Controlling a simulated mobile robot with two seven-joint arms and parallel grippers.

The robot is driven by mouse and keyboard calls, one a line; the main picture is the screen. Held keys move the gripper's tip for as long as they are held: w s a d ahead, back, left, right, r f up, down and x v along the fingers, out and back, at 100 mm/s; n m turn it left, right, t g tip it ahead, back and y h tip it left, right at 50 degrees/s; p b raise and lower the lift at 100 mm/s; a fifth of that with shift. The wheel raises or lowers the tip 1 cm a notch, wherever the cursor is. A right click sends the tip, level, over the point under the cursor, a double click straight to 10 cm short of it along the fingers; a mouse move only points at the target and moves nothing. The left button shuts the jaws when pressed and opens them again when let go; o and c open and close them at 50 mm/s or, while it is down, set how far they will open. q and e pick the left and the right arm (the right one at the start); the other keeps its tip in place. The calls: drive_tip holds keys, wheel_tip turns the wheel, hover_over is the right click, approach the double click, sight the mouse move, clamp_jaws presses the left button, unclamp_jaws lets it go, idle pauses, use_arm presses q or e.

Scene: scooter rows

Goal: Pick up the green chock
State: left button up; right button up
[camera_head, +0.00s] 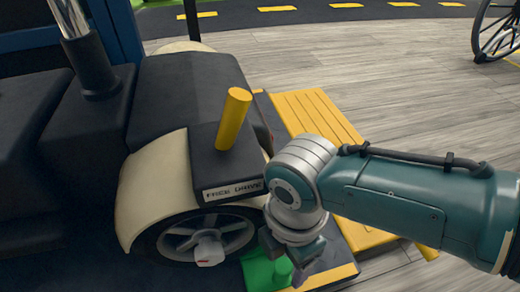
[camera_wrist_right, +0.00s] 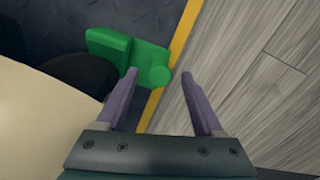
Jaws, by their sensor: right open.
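The green chock (camera_head: 258,271) lies on the dark floor plate beside the scooter's wheel in the head view, partly covered by my right gripper. In the right wrist view the green chock (camera_wrist_right: 112,44) shows a block and a rounded knob, just beyond my fingertips. My right gripper (camera_wrist_right: 159,78) is open and empty, its two purple fingers apart, with the knob ahead of the gap between them. In the head view my right gripper (camera_head: 296,262) points down over the chock, its fingers mostly hidden. My left gripper is not in view.
The scooter's wheel (camera_head: 208,238) and cream fender (camera_head: 158,190) stand close on the left. A yellow lever (camera_head: 234,118) rises above a "FREE DRIVE" label (camera_head: 233,190). A yellow ramp (camera_head: 312,118) lies behind my right arm.

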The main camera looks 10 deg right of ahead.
sight(261, 275)
wheel_tip(261, 275, down, 5)
drive_tip(key=b, duration=0.3)
drive_tip(key=shift+b, duration=0.35)
drive_tip(key=shift+c, duration=0.3)
clamp_jaws()
